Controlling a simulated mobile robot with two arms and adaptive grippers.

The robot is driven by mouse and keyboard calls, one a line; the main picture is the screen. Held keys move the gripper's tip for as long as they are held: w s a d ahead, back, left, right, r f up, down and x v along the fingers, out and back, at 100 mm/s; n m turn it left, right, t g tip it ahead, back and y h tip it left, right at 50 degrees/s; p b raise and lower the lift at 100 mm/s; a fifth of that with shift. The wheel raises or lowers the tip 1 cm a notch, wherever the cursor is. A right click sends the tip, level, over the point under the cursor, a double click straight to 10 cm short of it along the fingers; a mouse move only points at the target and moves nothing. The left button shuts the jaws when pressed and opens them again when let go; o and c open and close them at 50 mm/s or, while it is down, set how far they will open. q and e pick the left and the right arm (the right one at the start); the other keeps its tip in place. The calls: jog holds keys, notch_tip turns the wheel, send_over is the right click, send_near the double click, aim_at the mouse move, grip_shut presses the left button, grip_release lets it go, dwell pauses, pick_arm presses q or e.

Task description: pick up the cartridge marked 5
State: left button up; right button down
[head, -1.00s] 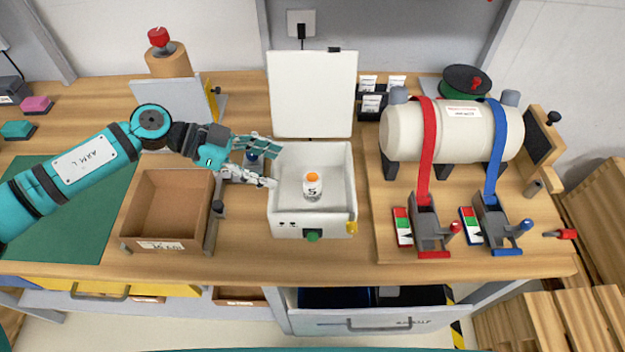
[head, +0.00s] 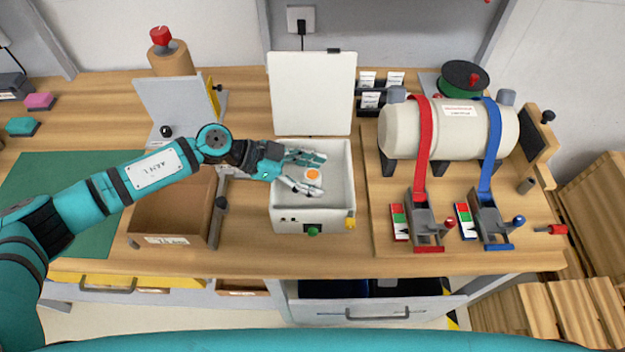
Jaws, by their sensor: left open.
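The cartridge (head: 312,175) stands in the open white box (head: 332,222). It has an orange top, and its white body with the number mark is now mostly hidden by my gripper. The box's white lid (head: 312,95) stands upright behind it. My left gripper (head: 318,174) is open and reaches into the box from the left, with its fingers around or just beside the cartridge. I cannot tell whether they touch it. My right gripper is not in view.
A brown open bin (head: 150,222) stands left of the box, partly under my arm. A tank (head: 450,133) with red and blue straps stands on a board at the right. The box's left wall is close to my gripper.

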pick_arm(q)
grip_shut()
jog(key=shift+r, duration=0.15)
